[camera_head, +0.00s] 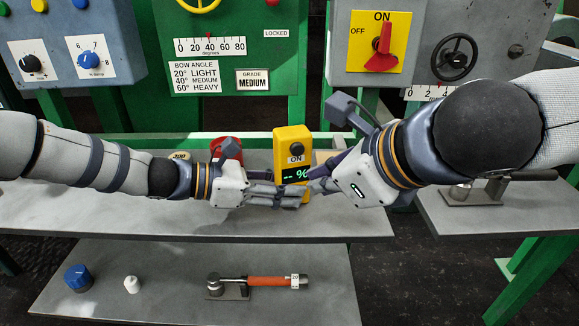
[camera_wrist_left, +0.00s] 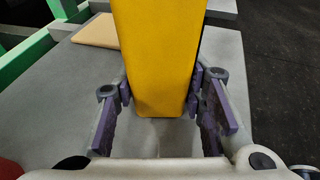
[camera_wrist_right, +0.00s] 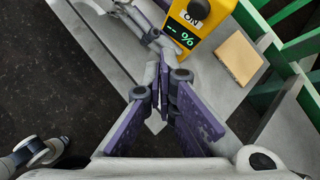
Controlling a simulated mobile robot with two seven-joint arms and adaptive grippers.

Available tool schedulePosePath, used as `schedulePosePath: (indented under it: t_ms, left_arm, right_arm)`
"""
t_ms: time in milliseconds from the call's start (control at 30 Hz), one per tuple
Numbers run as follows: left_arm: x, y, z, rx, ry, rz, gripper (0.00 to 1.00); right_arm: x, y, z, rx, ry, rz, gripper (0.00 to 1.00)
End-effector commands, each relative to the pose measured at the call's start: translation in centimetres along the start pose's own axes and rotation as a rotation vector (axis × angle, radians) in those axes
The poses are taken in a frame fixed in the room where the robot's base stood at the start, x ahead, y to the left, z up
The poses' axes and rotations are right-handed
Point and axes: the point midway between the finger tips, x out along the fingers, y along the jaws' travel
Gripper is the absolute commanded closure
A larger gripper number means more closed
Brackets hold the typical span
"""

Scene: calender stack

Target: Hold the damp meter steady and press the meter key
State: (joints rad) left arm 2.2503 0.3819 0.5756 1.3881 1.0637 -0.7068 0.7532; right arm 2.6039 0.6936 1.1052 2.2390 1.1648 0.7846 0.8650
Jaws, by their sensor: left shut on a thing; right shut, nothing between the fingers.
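The damp meter (camera_head: 293,149) is a yellow box standing upright on the grey upper shelf. Its dark round key (camera_head: 296,149) sits above an "ON" label, and its dark screen (camera_head: 295,174) reads "-- %" in green. My left gripper (camera_head: 290,192) is shut on the meter's lower part; in the left wrist view its purple pads touch both sides of the yellow body (camera_wrist_left: 157,60). My right gripper (camera_head: 320,187) is shut and empty just right of the screen, below the key. In the right wrist view its closed fingertips (camera_wrist_right: 165,75) point toward the meter (camera_wrist_right: 205,22), apart from it.
A red object (camera_head: 227,149) stands behind my left gripper. A tan block (camera_wrist_right: 239,57) lies beside the meter. The lower shelf holds a blue knob (camera_head: 78,277), a white piece (camera_head: 132,284) and an orange-handled tool (camera_head: 265,282). Green machine frames stand behind.

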Motion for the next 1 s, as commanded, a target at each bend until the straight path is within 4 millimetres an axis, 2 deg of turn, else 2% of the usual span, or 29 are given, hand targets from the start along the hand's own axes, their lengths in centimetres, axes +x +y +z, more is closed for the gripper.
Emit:
schedulePosePath:
  t_ms: [133, 467, 500, 567, 867, 1000]
  left_arm:
    - [0.0, 0.0, -0.2, -0.002, 0.003, 0.000, 0.78]
    - [0.0, 0.0, -0.2, -0.002, 0.003, 0.000, 0.78]
    - [0.0, 0.0, -0.2, -0.002, 0.003, 0.000, 0.54]
    - [0.0, 0.0, -0.1, -0.002, 0.002, 0.000, 0.40]
    - [-0.1, 0.0, 0.0, 0.000, 0.001, 0.000, 0.39]
    - [-2.1, 0.1, 0.1, 0.000, -0.001, 0.003, 0.39]
  right_arm:
    - [-0.8, 0.6, -0.6, 0.000, 0.001, 0.000, 1.00]
    - [-0.8, 0.6, -0.6, 0.000, 0.001, 0.000, 1.00]
    - [-0.8, 0.6, -0.6, 0.000, 0.001, 0.000, 1.00]
    - [-0.8, 0.6, -0.6, 0.000, 0.001, 0.000, 1.00]
    - [-0.8, 0.6, -0.6, 0.000, 0.000, 0.000, 1.00]
    - [-0.8, 0.6, -0.6, 0.000, 0.000, 0.000, 1.00]
